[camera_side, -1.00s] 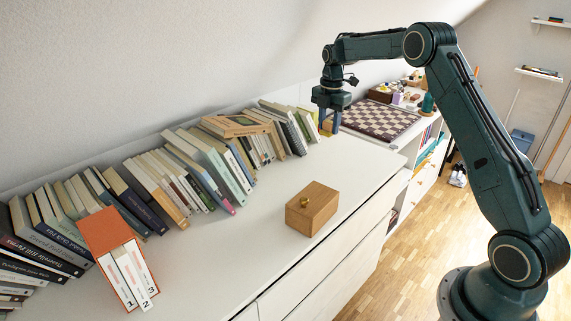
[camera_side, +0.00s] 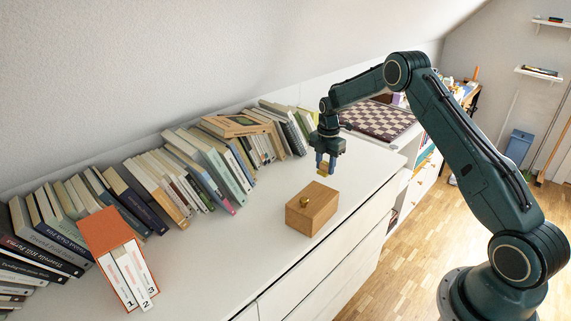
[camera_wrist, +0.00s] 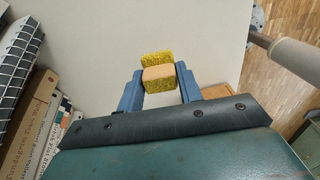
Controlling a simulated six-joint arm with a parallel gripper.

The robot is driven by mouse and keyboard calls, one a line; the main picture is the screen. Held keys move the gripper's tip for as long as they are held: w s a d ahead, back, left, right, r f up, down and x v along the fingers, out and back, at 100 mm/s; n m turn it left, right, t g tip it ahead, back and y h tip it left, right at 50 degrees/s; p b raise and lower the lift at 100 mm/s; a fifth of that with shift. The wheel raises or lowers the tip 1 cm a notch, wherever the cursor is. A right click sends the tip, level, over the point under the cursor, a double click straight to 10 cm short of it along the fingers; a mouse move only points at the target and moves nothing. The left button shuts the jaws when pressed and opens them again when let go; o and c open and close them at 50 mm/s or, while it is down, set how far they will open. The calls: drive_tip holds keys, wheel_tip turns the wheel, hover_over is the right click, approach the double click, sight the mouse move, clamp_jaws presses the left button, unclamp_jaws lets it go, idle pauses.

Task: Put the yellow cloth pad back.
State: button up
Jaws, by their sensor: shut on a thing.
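The yellow cloth pad (camera_wrist: 155,59) is a small folded yellow piece with a tan face, between the fingers of my gripper (camera_wrist: 158,76) in the wrist view. In the side view my gripper (camera_side: 326,164) is shut on the pad (camera_side: 322,171) and holds it above the white cabinet top, just behind the wooden box. The wooden box (camera_side: 323,212) stands on the cabinet top with a brass knob on its top face. In the wrist view a wooden piece at the right is mostly hidden behind a finger; I cannot tell whether it is the box.
A row of leaning books (camera_side: 205,165) lines the wall. An orange file box (camera_side: 105,235) with white binders stands at the front left. A chessboard (camera_side: 378,119) lies at the back right. The white cabinet top (camera_side: 262,215) is clear between books and box; drawer fronts lie below its edge.

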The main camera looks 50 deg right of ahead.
sight(325, 174)
drive_tip(key=shift+f, duration=0.1)
drive_tip(key=shift+f, duration=2.05)
drive_tip(key=shift+f, duration=0.1)
drive_tip(key=o, duration=1)
drive_tip(key=shift+c, duration=0.2)
wheel_tip(325, 174, up, 12)
drive_tip(key=shift+f, duration=0.15)
drive_tip(key=shift+r, duration=0.3)
